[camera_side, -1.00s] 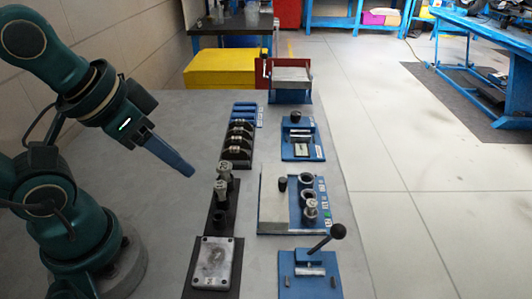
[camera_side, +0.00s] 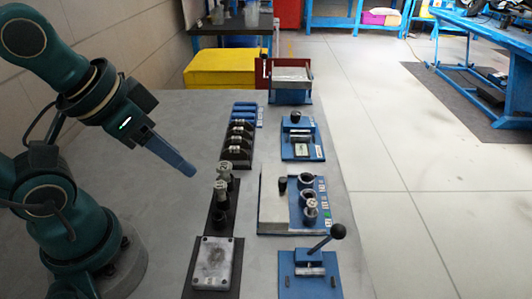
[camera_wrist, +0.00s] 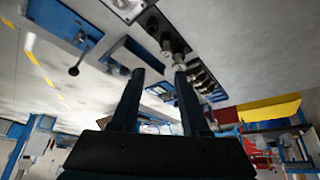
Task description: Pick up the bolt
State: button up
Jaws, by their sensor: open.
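My gripper (camera_side: 188,170) hangs in the air left of the row of fixtures, tilted down and to the right. In the wrist view its two dark fingers (camera_wrist: 159,74) are apart with nothing held between them. Silvery bolt-like cylinders stand in the dark strip (camera_side: 213,224), one behind (camera_side: 225,171) and one in front (camera_side: 221,189), to the right of my fingertips and apart from them. Another silvery piece stands in the blue-and-grey fixture (camera_side: 311,210). I cannot tell which piece is the bolt.
A grey plate (camera_side: 213,262) lies at the front. A blue clamp with a black-knobbed lever (camera_side: 338,231) stands front right. Another blue fixture (camera_side: 302,150) is behind. The tabletop (camera_side: 150,215) under my gripper is clear.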

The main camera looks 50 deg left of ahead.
dwell(0.3)
jog(key=w+r+n, duration=0.4)
jog(key=w, duration=0.1)
jog(key=g+y, duration=0.1)
jog(key=y, duration=0.1)
send_over(312, 203)
jog(key=s, duration=0.2)
jog(key=shift+m, duration=0.4)
jog(key=f, duration=1.1)
jog(key=shift+d, duration=0.3)
jog(key=shift+h, duration=0.3)
jog(key=shift+x, duration=2.4)
jog(key=shift+s, duration=0.15)
